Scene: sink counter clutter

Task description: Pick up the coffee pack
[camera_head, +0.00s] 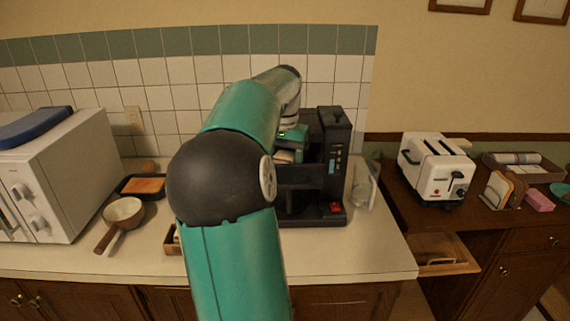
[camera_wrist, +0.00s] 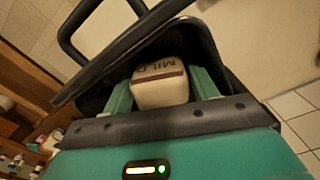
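The coffee pack (camera_wrist: 160,88) is cream-white with a brown band and dark letters that look like "MILD". In the wrist view it sits between the two teal fingers of my gripper (camera_wrist: 160,93), which press close against both its sides. A black housing surrounds the pack and fingertips. In the head view my gripper (camera_head: 292,135) is at the black coffee machine (camera_head: 334,160), on its left side. A small pale part of the pack (camera_head: 284,156) shows under it. My arm hides much of the machine's left part.
A white microwave (camera_head: 60,170), a pan (camera_head: 122,211) and a dark tray (camera_head: 140,186) stand left on the counter. A glass jug (camera_head: 364,187) is right of the machine.

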